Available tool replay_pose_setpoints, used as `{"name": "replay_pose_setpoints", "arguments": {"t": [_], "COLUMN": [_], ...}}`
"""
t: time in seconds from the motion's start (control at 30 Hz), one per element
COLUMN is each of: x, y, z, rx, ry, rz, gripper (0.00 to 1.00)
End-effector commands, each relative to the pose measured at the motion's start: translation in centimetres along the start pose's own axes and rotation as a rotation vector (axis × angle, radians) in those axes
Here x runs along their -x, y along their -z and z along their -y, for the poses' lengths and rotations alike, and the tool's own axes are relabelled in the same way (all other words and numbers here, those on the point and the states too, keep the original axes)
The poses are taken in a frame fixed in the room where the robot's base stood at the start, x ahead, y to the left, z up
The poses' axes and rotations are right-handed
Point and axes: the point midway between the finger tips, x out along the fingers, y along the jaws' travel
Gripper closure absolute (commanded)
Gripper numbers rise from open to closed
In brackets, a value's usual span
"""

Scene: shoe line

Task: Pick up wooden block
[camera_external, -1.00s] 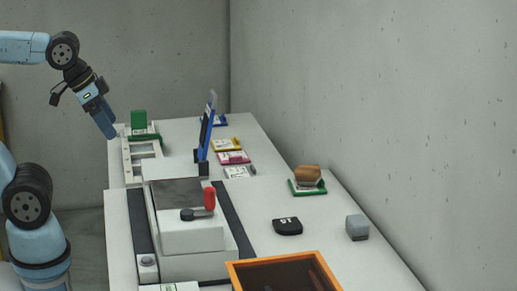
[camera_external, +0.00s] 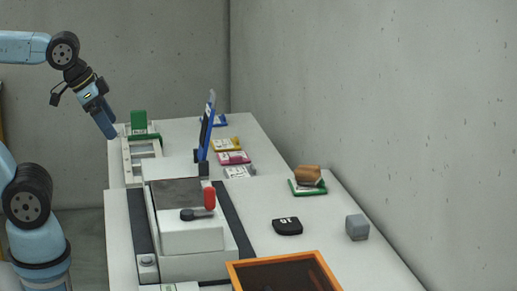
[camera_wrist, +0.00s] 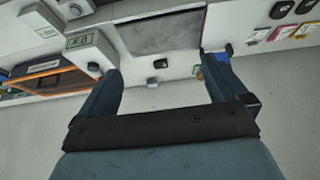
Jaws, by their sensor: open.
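A brown, rounded block that looks like the wooden block (camera_external: 307,174) rests on a green-edged tray (camera_external: 296,190) on the right part of the table in the external view. I cannot pick it out with certainty in the wrist view. My gripper (camera_external: 107,126) is at the upper left of the external view, pointing down and right beside the far-left end of the table, well away from the block. In the wrist view my gripper (camera_wrist: 163,85) has its two blue fingers spread wide with nothing held between them.
A machine with a red-knobbed lever (camera_external: 209,198) and an upright blue panel (camera_external: 206,132) stand between my gripper and the block. An orange-framed tray (camera_external: 232,277), a black item (camera_external: 287,227) and a grey cube (camera_external: 357,228) are nearer. A wall runs behind the table.

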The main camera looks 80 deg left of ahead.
Motion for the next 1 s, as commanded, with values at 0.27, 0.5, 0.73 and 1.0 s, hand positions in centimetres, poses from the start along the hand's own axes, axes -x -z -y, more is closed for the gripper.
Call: {"name": "replay_pose_setpoints", "arguments": {"t": [0.27,0.5,0.73,1.0], "x": [0.0,0.0,0.7,4.3], "y": [0.0,0.0,0.4,3.2], "z": [0.0,0.0,0.0,-0.2], "rx": [0.000,0.000,0.000,0.049], "ry": [0.000,0.000,0.000,-0.018], "rz": [0.000,0.000,-0.003,0.020], "gripper": [0.06,0.21,0.21,0.21]}}
